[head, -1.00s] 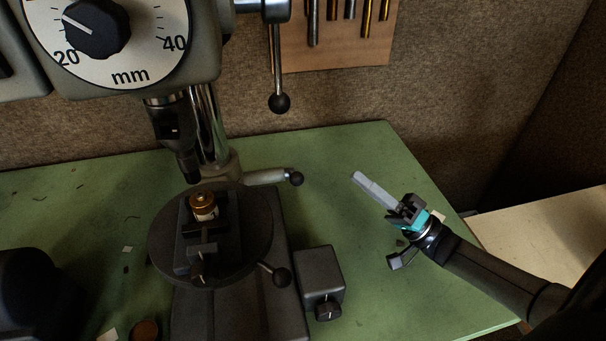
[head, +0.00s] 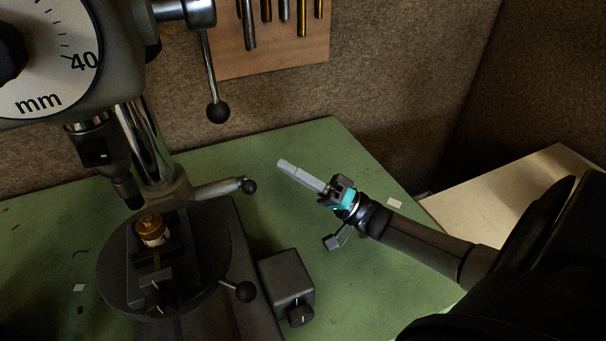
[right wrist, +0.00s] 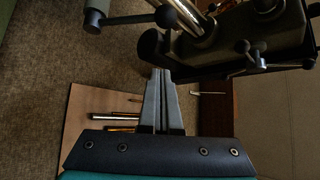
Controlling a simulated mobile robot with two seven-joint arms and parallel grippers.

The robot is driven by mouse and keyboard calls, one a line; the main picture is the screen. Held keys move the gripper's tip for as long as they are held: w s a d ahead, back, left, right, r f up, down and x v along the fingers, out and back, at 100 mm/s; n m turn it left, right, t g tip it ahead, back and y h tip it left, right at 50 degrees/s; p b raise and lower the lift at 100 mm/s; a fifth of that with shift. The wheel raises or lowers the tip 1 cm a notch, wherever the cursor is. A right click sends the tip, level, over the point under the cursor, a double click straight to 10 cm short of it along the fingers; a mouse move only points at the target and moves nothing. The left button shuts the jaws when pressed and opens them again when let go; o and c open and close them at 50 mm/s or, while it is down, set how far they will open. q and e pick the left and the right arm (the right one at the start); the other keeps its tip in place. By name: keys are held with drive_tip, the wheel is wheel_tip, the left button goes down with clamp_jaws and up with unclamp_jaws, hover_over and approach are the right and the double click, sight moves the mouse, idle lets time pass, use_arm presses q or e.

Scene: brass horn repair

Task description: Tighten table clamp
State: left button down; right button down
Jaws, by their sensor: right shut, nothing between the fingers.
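The drill press has a grey clamp lever (head: 225,187) with a black ball end, sticking out to the right from the column base behind the round work table (head: 212,285). A second short lever with a black ball (head: 243,291) sticks out at the table's front right; I cannot tell which one is the table clamp. My right gripper (head: 283,165) is shut and empty. Its long grey fingers point up-left, with tips a little right of the column lever's ball in the head view, apart from it. The fingers also show in the right wrist view (right wrist: 161,75). My left gripper is out of view.
A vise on the round table holds a small brass part (head: 151,231). A grey box with a knob (head: 287,282) stands right of the press base. A longer feed lever (head: 212,80) hangs above. A tool board (head: 270,50) is on the back wall. Green bench top is clear around my gripper.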

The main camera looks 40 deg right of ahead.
sight(246, 184)
drive_tip(key=a, duration=0.2)
drive_tip(key=w+a+p, duration=0.1)
drive_tip(key=a, duration=0.2)
drive_tip(key=shift+w, duration=0.15)
drive_tip(key=shift+s+a+f+b, duration=0.1)
drive_tip(key=shift+s+f+b, duration=0.1)
drive_tip(key=shift+s+f, duration=0.3)
drive_tip(key=shift+s+a+f+b, duration=0.1)
drive_tip(key=shift+s+f+b, duration=0.15)
drive_tip(key=shift+f, duration=0.45)
